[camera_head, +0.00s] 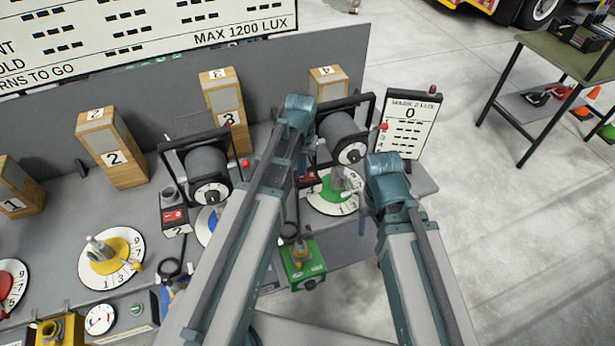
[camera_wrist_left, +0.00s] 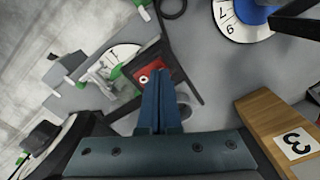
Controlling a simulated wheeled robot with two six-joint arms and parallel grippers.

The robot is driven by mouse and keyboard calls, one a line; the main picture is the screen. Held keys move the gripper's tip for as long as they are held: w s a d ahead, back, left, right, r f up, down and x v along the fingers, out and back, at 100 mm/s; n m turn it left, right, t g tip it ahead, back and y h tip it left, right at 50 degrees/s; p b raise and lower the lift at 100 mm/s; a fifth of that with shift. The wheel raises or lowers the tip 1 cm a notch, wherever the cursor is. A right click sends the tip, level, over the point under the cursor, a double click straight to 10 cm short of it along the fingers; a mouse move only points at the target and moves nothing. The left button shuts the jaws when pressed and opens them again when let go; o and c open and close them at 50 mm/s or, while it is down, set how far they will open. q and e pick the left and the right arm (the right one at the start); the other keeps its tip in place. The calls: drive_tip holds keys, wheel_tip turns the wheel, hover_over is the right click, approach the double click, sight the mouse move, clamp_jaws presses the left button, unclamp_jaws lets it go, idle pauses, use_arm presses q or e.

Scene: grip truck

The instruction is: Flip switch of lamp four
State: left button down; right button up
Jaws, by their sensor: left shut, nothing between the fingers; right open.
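Lamp four (camera_head: 343,137), a grey cylinder in a dark frame, stands in front of the wooden block marked 4 (camera_head: 326,77). Its red switch box (camera_head: 308,184) is low on the left of the lamp, partly hidden by my left arm. In the left wrist view, the red switch face (camera_wrist_left: 178,74) with a white round mark lies just beyond my fingertips. My left gripper (camera_wrist_left: 158,74) is shut and empty, its tips overlapping the red face; contact cannot be told. In the head view, my right gripper (camera_head: 363,222) is open, right of the green dial, mostly hidden by its wrist.
A green-rimmed dial (camera_head: 335,201) and a green box (camera_head: 301,262) are near my arms. Another lamp (camera_head: 206,172) and its red switch box (camera_head: 175,218) stand left. A display panel reading 0 (camera_head: 408,125) stands right.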

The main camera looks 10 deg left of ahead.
use_arm(q)
drive_tip(key=shift+f+b, duration=0.6)
drive_tip(key=shift+f, duration=0.05)
drive_tip(key=shift+r, duration=0.15)
wheel_tip(320, 180, up, 7)
drive_tip(key=p, duration=0.7)
idle(0.3)
drive_tip(key=shift+s+d+f, duration=0.15)
drive_tip(key=shift+f, duration=0.2)
drive_tip(key=s+d+f+m+b, duration=0.2)
drive_tip(key=s+d+f+b, duration=0.3)
drive_tip(key=s+f+b, duration=0.2)
drive_tip(key=s+d+f+m+y+b, duration=0.1)
drive_tip(key=s+d+f+m+b, duration=0.1)
drive_tip(key=s+d+f+b, duration=0.3)
wheel_tip(320, 180, down, 2)
drive_tip(key=s+b, duration=0.2)
drive_tip(key=shift+m+b, duration=0.3)
